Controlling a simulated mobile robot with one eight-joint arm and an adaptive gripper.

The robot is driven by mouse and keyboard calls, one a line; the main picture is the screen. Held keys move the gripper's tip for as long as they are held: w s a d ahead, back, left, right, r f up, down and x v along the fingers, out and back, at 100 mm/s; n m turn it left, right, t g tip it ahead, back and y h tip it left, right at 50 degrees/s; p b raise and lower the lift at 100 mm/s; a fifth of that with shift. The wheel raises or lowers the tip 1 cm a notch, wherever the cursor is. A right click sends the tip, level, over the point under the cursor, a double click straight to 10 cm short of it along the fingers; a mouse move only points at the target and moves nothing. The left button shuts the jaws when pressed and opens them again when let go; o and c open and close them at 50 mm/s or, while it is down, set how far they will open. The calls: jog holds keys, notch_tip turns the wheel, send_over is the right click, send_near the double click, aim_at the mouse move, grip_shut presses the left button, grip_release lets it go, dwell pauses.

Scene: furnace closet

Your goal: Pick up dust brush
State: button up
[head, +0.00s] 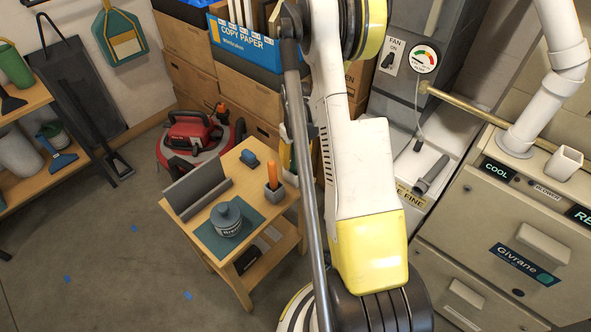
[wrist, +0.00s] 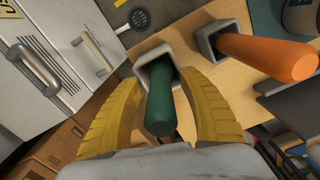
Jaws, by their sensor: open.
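In the wrist view, a rounded green handle (wrist: 158,112) rises from a grey square holder (wrist: 143,68) on a wooden table top. It looks like the dust brush's handle, but its lower end is hidden in the holder, so I cannot be sure. My gripper (wrist: 155,82) is open, with one yellow finger on each side of the handle. I cannot tell whether either finger touches it. In the head view, my arm hides most of the gripper and the green handle.
An orange handle (wrist: 265,57) in a second grey holder stands close on the right. The small wooden table (head: 207,248) also carries a dark jar (head: 227,220) and a grey angled piece (head: 196,188). A white cabinet (wrist: 58,62) is at the wrist view's left.

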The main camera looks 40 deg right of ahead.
aim_at(296, 144)
jog(key=shift+f, duration=0.45)
jog(key=shift+r, duration=0.1)
grip_shut()
notch_tip(296, 144, up, 10)
jog(key=p, duration=0.4)
